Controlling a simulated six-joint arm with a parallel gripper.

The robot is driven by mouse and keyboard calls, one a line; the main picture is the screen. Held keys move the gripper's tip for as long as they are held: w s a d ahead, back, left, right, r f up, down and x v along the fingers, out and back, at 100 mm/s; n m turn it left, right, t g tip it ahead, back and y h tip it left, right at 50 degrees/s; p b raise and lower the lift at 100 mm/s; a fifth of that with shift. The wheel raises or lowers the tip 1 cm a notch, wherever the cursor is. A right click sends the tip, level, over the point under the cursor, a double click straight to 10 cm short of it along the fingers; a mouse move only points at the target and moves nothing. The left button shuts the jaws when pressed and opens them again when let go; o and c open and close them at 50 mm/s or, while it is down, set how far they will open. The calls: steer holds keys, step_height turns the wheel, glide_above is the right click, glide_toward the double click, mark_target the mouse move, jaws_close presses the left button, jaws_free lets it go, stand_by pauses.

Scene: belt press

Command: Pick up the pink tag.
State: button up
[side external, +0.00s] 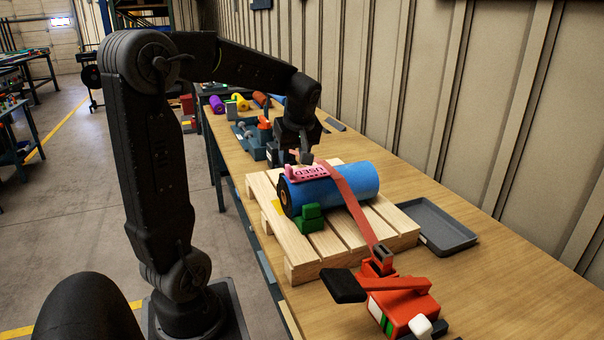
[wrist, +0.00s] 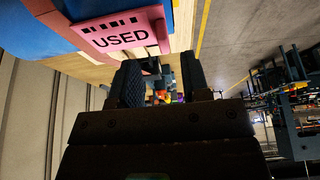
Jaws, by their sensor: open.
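The pink tag (side external: 307,172) carries the word USED and lies on top of the blue roll (side external: 345,191), near its left end. In the wrist view the tag (wrist: 122,32) is large at the top, just beyond the fingertips. My gripper (side external: 305,157) is close above and behind the tag in the side view. In the wrist view its two dark fingers (wrist: 158,82) are apart, with nothing seen held between them. I cannot tell from these frames whether a finger touches the tag.
The roll lies on a wooden pallet (side external: 299,246) with a green wedge (side external: 309,218) against it. A red strap (side external: 352,205) crosses the roll to a red ratchet device (side external: 397,300). A grey tray (side external: 437,227) is at right. Coloured rolls (side external: 238,102) stand at the back.

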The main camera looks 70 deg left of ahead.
mark_target(289, 167)
steer(key=x, duration=0.4)
steer(key=shift+s+a+f, duration=0.15)
steer(key=shift+s+f, duration=0.05)
steer(key=shift+f, duration=0.05)
jaws_close()
